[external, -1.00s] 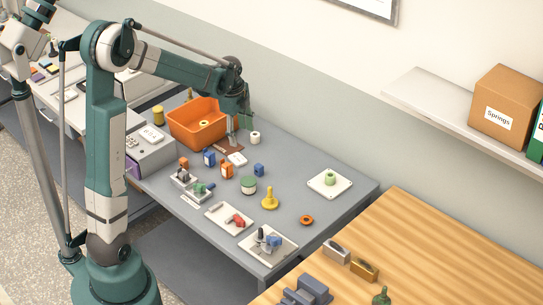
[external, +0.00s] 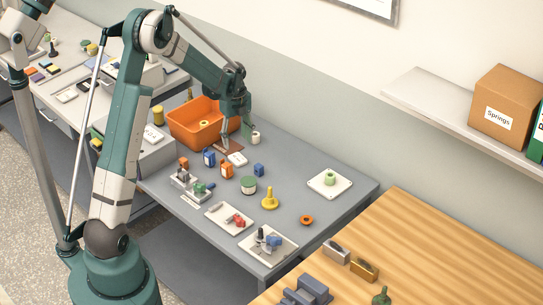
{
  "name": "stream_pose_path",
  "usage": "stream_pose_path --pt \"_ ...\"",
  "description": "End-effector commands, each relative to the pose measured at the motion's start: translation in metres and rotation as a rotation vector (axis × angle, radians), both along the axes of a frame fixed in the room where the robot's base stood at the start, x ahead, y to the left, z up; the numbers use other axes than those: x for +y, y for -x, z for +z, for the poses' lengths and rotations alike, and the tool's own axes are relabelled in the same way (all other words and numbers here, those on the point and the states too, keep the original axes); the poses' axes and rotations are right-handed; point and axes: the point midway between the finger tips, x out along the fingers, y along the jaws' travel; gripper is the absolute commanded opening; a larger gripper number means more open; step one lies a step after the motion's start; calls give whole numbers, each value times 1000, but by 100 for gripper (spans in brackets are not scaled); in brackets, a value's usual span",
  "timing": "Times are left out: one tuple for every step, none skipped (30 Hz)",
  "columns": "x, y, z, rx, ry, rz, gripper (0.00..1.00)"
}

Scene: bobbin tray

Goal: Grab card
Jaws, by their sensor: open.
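A flat brown piece (external: 234,149) lies on the grey table just right of the orange bin. It is the most card-like thing near my gripper, but it is too small to tell for sure that it is the card. My gripper (external: 226,147) points down over this brown piece, its fingertips close above or at its left part. It is open, and I see nothing held in it. Whether the fingertips touch the piece cannot be told from this view. The gripper and wrist hide some of the area behind.
The orange bin (external: 193,128) stands close left of my gripper. A white block (external: 237,159) lies just in front and a white spool (external: 255,138) to the right. Blue and orange bobbins (external: 227,170) are nearby. The table's right side is clearer around a white plate (external: 329,184).

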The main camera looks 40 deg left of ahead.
Motion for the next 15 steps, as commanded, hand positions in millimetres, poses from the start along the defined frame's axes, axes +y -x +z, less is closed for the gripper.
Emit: stream_pose_path --pt "1 0 -1 1 1 -3 51" --pt "1 -1 -2 2 1 -5 51" --pt "1 -1 -2 2 1 -6 51" --pt "1 -1 -2 2 1 -6 51" --pt "1 -1 -2 2 1 -6 51" --pt "1 -1 -2 2 1 -6 51" --pt "1 -1 -2 2 1 -6 51" --pt "1 -1 -2 2 1 -6 51" --pt "1 -1 -2 2 1 -6 51" --pt "1 -1 -2 2 1 -6 51" --pt "1 -1 -2 2 1 -6 51" --pt "1 -1 -2 2 1 -6 51" --pt "1 -1 -3 2 1 -6 51" --pt "1 -1 -4 2 1 -6 51" --pt "1 -1 -6 2 1 -5 51"
